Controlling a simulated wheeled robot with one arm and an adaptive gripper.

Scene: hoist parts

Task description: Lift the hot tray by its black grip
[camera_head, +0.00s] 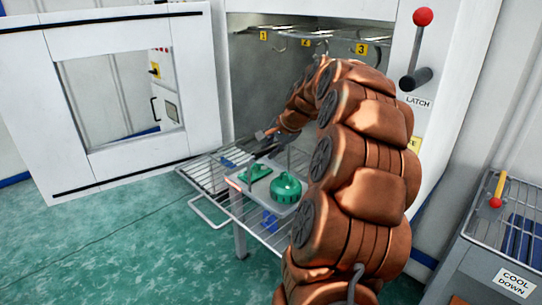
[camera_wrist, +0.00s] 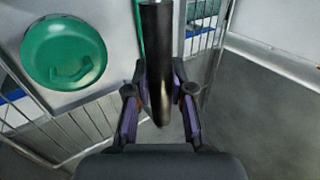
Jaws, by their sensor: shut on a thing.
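The light grey tray (camera_head: 257,195) sits on or just above a wire rack that sticks out of the open oven; any gap beneath it I cannot tell. It carries a round green part (camera_head: 286,188) and a flatter green part (camera_head: 256,172). The round green part also shows in the wrist view (camera_wrist: 64,52), at upper left. The black grip (camera_wrist: 157,45) stands between the fingers of my gripper (camera_wrist: 160,95), which is shut on it. In the head view my gripper (camera_head: 266,138) is small and dark behind the tray, and its fingertips are hard to make out.
The white oven door (camera_head: 110,170) stands open at left. Numbered hooks (camera_head: 305,42) hang under the oven's top. A red-knobbed latch lever (camera_head: 416,50) is at upper right. A COOL DOWN rack (camera_head: 505,245) stands at right. The green floor at lower left is clear.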

